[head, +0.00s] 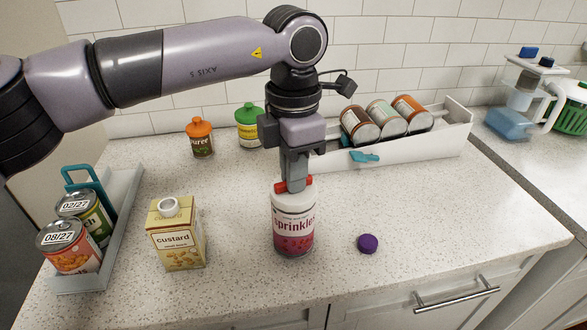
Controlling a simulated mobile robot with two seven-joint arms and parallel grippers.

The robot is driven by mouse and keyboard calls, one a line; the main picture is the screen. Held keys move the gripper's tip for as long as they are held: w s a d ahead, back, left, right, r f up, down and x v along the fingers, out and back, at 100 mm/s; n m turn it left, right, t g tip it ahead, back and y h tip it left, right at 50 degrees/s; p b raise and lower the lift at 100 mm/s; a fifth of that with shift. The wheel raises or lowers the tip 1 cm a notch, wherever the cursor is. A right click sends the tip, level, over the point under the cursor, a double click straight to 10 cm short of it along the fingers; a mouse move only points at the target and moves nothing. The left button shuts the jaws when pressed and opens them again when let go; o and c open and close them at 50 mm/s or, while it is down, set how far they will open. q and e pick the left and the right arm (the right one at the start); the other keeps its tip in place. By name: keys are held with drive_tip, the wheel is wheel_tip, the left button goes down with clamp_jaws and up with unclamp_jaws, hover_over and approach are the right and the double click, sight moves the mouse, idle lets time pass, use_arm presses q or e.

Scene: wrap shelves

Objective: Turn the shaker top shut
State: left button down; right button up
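The sprinkles shaker (293,225) stands upright on the counter near the front middle. It is a white bottle with a pink and dark red label. A red piece of its top (281,187) sticks out on both sides of my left gripper's fingers. My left gripper (295,180) points straight down over the shaker, and its fingers are close together on this red top. The fingers hide the middle of the top. My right gripper is not in view.
A custard carton (177,238) stands left of the shaker, and a purple cap (367,243) lies to its right. A grey tray (122,215) with cans is at the left. Orange-capped (202,140) and green-capped (248,130) containers and a white bin (455,132) of cans stand behind.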

use_arm(q)
drive_tip(key=shift+m, duration=1.6)
drive_tip(key=c, duration=1.2)
unclamp_jaws()
drive_tip(key=shift+r+b, duration=0.5)
drive_tip(key=shift+r, duration=3.15)
